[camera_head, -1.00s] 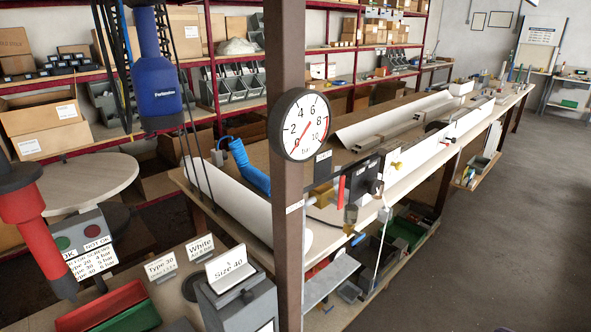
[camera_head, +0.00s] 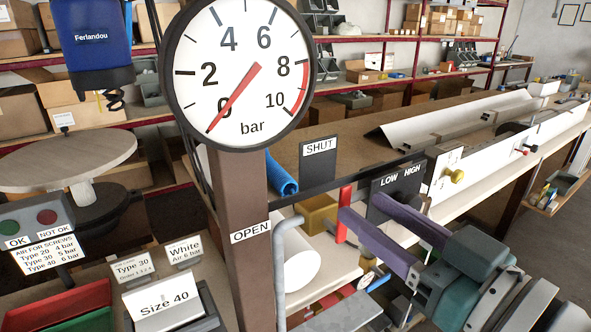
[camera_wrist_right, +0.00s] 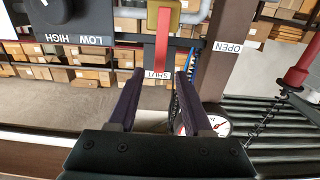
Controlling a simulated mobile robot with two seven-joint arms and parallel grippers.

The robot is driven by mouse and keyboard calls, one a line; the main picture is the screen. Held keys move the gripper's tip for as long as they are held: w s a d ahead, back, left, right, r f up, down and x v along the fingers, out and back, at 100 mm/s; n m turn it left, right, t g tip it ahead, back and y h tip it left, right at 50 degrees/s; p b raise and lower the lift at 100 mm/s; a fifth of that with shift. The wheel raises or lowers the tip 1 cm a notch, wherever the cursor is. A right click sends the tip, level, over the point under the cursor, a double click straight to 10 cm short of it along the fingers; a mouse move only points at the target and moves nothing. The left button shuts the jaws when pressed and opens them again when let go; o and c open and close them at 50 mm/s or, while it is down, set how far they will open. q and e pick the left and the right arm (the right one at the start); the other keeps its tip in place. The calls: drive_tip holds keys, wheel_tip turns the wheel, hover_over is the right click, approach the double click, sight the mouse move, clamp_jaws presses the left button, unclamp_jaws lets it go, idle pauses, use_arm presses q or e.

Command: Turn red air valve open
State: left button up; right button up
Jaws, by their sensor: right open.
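The red valve lever (camera_head: 343,213) stands upright on a brass valve body (camera_head: 318,213) on the pipe. It points up towards the SHUT label (camera_head: 319,147); the OPEN label (camera_head: 250,232) is to its left on the post. My right gripper (camera_head: 358,207) is open, with its purple fingers reaching in from the right at the lever. In the right wrist view the red lever (camera_wrist_right: 162,50) lies in line with the gap between the fingertips (camera_wrist_right: 160,75); I cannot tell contact. The pressure gauge (camera_head: 238,72) needle is at 0 bar. My left gripper is not in view.
A brown post (camera_head: 243,200) stands left of the valve, with a grey pipe (camera_head: 279,270) beside it. A black LOW/HIGH panel (camera_head: 398,185) and a yellow knob (camera_head: 453,176) are close right of the lever. A workbench runs behind.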

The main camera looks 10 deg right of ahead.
sight(347, 195)
drive_tip(key=shift+x, duration=2.75)
drive_tip(key=shift+d, duration=0.1)
clamp_jaws()
